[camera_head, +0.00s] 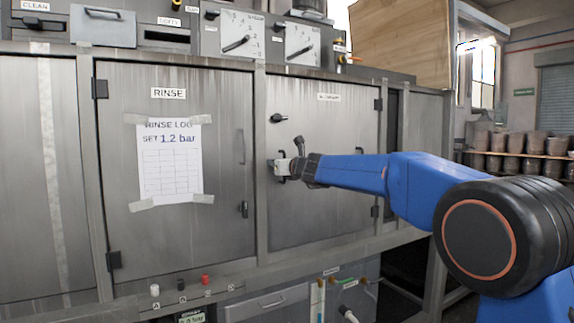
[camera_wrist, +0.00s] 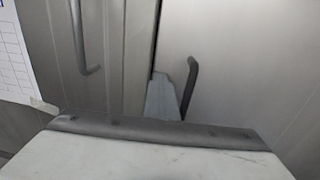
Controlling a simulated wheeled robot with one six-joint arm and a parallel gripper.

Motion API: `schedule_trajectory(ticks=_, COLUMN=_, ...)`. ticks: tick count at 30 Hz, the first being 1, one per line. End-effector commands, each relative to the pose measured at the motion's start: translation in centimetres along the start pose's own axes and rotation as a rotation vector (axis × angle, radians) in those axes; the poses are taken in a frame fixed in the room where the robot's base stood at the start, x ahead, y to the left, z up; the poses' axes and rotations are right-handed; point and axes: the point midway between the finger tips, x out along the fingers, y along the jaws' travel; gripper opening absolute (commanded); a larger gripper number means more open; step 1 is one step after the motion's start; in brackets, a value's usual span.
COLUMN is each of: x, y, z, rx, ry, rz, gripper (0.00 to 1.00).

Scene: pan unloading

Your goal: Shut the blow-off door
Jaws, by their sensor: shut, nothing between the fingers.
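The door with a small label, too blurred to read surely, is the grey right-hand door (camera_head: 325,215), beside the door marked RINSE. It looks flush or nearly flush with its frame; a thin dark gap shows along its left edge in the wrist view (camera_wrist: 235,80). Its dark bar handle (camera_wrist: 190,85) is near that edge. My gripper (camera_head: 275,165) is shut and empty at the handle. In the wrist view my fingers (camera_wrist: 163,97) are just left of the handle; whether they touch it or the door, I cannot tell. A black knob (camera_head: 278,118) sits above.
The RINSE door (camera_head: 225,110) at left is shut, with a taped paper log (camera_head: 170,175) and a handle. A steel post (camera_head: 260,150) stands between the doors. Gauges and boxes line the ledge above. Small knobs (camera_head: 205,279) and a drawer (camera_head: 266,303) are below.

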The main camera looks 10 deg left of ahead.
Motion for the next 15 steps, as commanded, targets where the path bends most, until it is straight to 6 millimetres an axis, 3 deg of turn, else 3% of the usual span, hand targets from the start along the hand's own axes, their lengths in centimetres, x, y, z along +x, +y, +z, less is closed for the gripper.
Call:
schedule_trajectory(ticks=5, x=-1.7, y=0.1, z=0.6, rx=0.001, ry=-0.009, rz=0.001, gripper=0.00)
schedule_trajectory(ticks=15, x=-7.7, y=0.0, z=0.6, rx=-0.001, ry=-0.008, rz=-0.001, gripper=0.00)
